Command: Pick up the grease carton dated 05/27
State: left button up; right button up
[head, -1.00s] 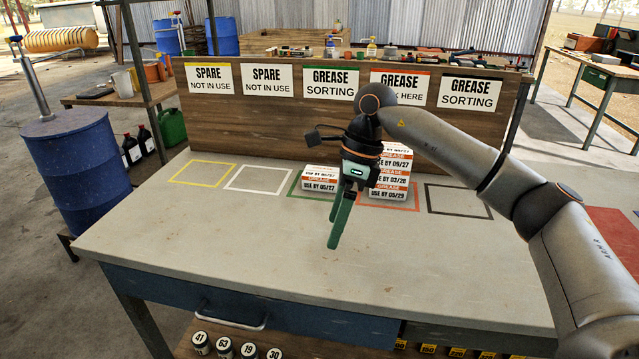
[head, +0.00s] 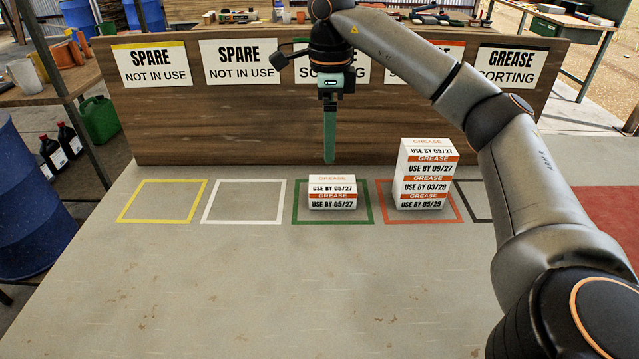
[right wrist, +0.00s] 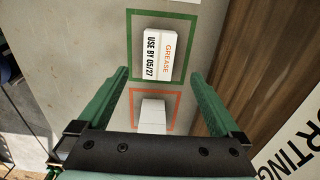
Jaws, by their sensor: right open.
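Two white-and-orange grease cartons are stacked inside the green square (head: 300,217). The upper carton (head: 331,185) reads USE BY 05/27, and the lower one (head: 332,202) also appears to read 05/27. In the right wrist view the upper carton (right wrist: 158,55) lies ahead of my fingers. My right gripper (head: 330,160) points down just above this stack in the head view, without visible contact. In the right wrist view my right gripper (right wrist: 157,75) is open and empty, its green fingers wide apart. My left gripper is not in view.
A taller grease stack (head: 424,175), with dates 09/27, 09/27, 03/28 and 05/29, stands in the red square to the right. The yellow square (head: 128,202) and white square (head: 208,202) are empty. A wooden back panel (head: 220,130) with signs rises behind.

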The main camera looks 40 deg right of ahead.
jog(key=b, duration=0.2)
send_over(329, 184)
notch_tip(329, 184, down, 6)
jog(key=shift+f, duration=0.6)
notch_tip(329, 184, down, 4)
jog(key=shift+r+b, duration=0.2)
jog(key=shift+b, duration=0.55)
jog(key=shift+f, duration=0.6)
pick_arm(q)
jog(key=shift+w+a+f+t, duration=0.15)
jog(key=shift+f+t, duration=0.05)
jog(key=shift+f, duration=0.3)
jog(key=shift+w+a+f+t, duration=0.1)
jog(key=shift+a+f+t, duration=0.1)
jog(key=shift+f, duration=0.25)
pick_arm(e)
jog(key=c, duration=1.4)
jog(key=shift+r, duration=0.1)
